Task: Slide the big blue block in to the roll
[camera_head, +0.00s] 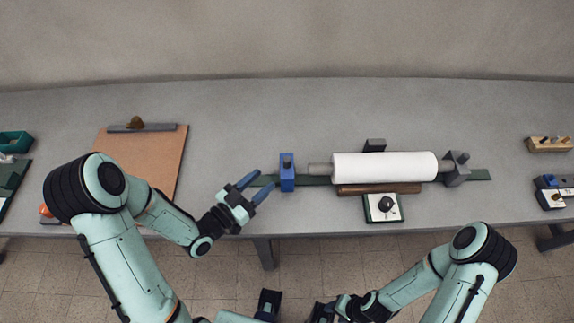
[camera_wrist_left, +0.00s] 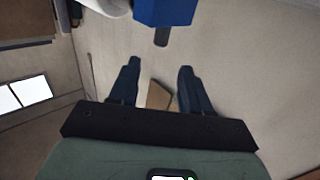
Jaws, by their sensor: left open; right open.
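The big blue block (camera_head: 287,181) stands upright on the dark green rail (camera_head: 266,181), left of the white roll (camera_head: 384,166). A small gap shows between the block and the grey spindle end (camera_head: 319,169) of the roll. My left gripper (camera_head: 263,180) is open and empty, just left of the block, its fingers pointing at it. In the left wrist view the block (camera_wrist_left: 166,11) is beyond the open fingertips (camera_wrist_left: 158,69), with a dark knob pointing down the picture. My right gripper (camera_head: 321,313) is low at the bottom edge, away from the block, partly hidden.
A grey block (camera_head: 457,170) holds the roll's right end. A white plate with a black knob (camera_head: 383,208) lies in front of the roll. A brown clipboard (camera_head: 153,160) lies left, behind my left arm. Small tools lie at both table ends.

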